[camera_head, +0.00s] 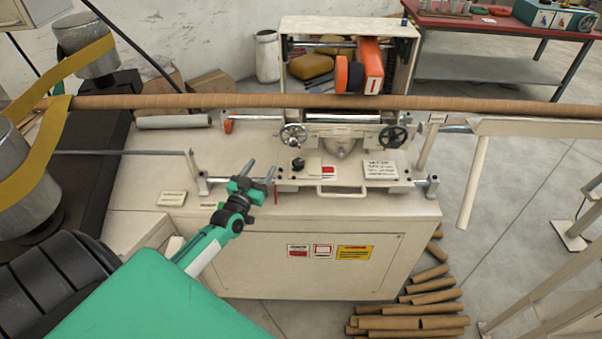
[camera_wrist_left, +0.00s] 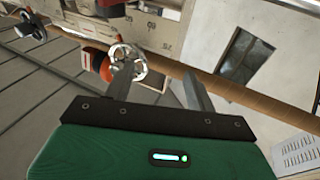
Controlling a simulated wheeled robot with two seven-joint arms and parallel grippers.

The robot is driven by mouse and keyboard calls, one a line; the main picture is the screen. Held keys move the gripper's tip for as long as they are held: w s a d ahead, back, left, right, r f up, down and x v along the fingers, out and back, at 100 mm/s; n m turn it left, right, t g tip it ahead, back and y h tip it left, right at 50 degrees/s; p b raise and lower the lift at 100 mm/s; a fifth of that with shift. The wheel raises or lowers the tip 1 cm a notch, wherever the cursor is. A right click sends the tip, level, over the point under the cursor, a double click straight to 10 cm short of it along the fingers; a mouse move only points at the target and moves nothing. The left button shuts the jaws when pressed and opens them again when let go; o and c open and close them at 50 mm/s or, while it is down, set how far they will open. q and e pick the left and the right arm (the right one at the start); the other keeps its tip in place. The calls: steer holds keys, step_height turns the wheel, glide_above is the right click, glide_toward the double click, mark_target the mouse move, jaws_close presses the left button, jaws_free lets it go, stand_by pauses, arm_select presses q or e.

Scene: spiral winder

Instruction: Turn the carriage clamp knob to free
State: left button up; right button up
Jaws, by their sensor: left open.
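The carriage (camera_head: 345,160) of the winder stands on rails on the cream machine bench. A small dark knob (camera_head: 297,164) sits on its front deck, left of a red part. An orange handle (camera_head: 228,125) is at the rail's left end. I cannot tell for sure which is the clamp knob, or its setting. My left gripper (camera_head: 262,170) is open and empty at the carriage's front left, its fingers pointing up and away, left of the dark knob. In the left wrist view the open fingers (camera_wrist_left: 158,82) show, with a spoked handwheel (camera_wrist_left: 127,64) behind one. My right gripper is out of view.
Two handwheels (camera_head: 293,136) (camera_head: 394,138) stand on the carriage front, with a bar handle (camera_head: 340,192) below. A long brown tube (camera_head: 200,100) crosses behind. An orange-red unit (camera_head: 369,66) rises behind it. Cut tubes (camera_head: 410,322) lie on the floor.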

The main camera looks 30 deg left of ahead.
mark_target(295, 165)
arm_select(q)
steer(key=shift+d+f+m+g+h+b, duration=1)
steer(key=shift+d+f+m+h+b, duration=0.8)
steer(key=shift+h+b, duration=1.45)
steer(key=w, duration=0.3)
steer(key=w+d, duration=0.1)
steer(key=w, duration=0.3)
steer(key=w+d, duration=0.1)
steer(key=w, duration=0.2)
steer(key=shift+w+d+r, duration=0.15)
steer(key=shift+w, duration=0.1)
steer(key=shift+w+d, duration=0.1)
steer(key=shift+w, duration=0.75)
steer(key=c, duration=1)
